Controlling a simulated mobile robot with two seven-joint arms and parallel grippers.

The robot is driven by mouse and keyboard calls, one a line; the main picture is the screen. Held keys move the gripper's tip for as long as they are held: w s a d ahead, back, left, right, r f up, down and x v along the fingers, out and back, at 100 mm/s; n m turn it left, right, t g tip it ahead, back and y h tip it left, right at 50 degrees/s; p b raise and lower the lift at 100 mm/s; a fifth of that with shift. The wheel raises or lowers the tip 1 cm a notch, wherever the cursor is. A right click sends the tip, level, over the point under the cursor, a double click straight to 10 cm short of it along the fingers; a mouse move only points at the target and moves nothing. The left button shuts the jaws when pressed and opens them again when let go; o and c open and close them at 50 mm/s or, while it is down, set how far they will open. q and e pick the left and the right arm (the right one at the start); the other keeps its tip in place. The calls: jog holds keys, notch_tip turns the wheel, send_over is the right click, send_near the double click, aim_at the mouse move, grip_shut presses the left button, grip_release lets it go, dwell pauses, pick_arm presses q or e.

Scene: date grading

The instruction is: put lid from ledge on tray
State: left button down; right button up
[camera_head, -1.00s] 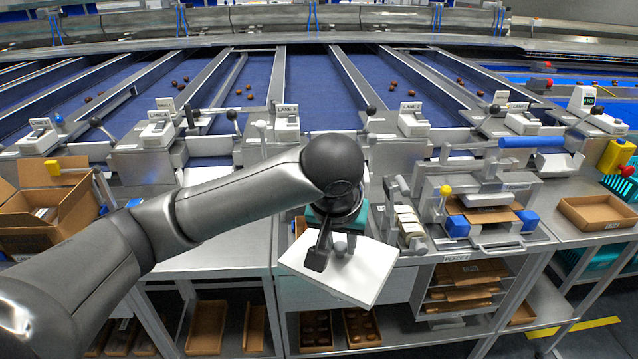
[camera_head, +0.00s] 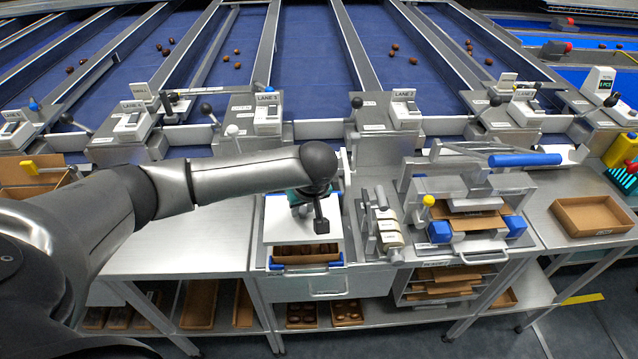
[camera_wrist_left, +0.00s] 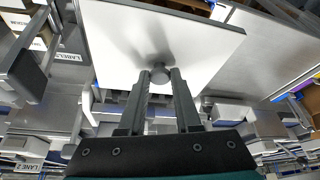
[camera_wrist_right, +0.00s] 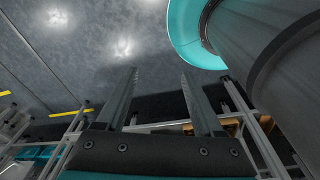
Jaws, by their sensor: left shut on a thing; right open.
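The lid is a white square plate (camera_head: 283,223) with a round grey knob. My left gripper (camera_head: 308,208) is shut on the knob, which shows between the fingers in the left wrist view (camera_wrist_left: 160,75). The brown tray (camera_head: 305,252) with dark contents sits in a blue-cornered holder on the bench. The lid hangs over the tray's back part and hides it; the front part shows. I cannot tell whether lid and tray touch. My right gripper (camera_wrist_right: 160,100) is open and empty, seen only in the right wrist view, over the grey floor.
To the right stand a rack of rolls (camera_head: 388,232) and a press-like fixture (camera_head: 470,220) with blue blocks. An empty brown tray (camera_head: 592,214) lies on the right bench. The left bench top (camera_head: 185,240) is clear. Lane gates line the back.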

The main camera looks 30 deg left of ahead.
aim_at(305, 218)
pick_arm(q)
jog(key=shift+w, duration=0.25)
jog(key=shift+f+b, duration=0.15)
jog(key=shift+b, duration=0.2)
jog(key=shift+f, duration=0.2)
notch_tip(305, 218, down, 4)
jog(key=b, duration=0.5)
jog(key=shift+r, duration=0.1)
jog(key=shift+f+b, duration=0.3)
jog(key=shift+f, duration=0.55)
pick_arm(e)
notch_tip(305, 218, down, 6)
jog(key=s, duration=0.2)
jog(key=shift+d+f+g, duration=0.2)
jog(key=shift+d+g, duration=0.05)
jog(key=shift+g, duration=0.05)
pick_arm(q)
jog(key=shift+f+p, duration=0.1)
jog(key=shift+p, duration=0.9)
pick_arm(e)
jog(key=shift+s+r, duration=0.2)
jog(key=shift+r, duration=0.75)
pick_arm(q)
jog(key=shift+f, duration=0.7)
pick_arm(e)
jog(key=shift+f, duration=0.2)
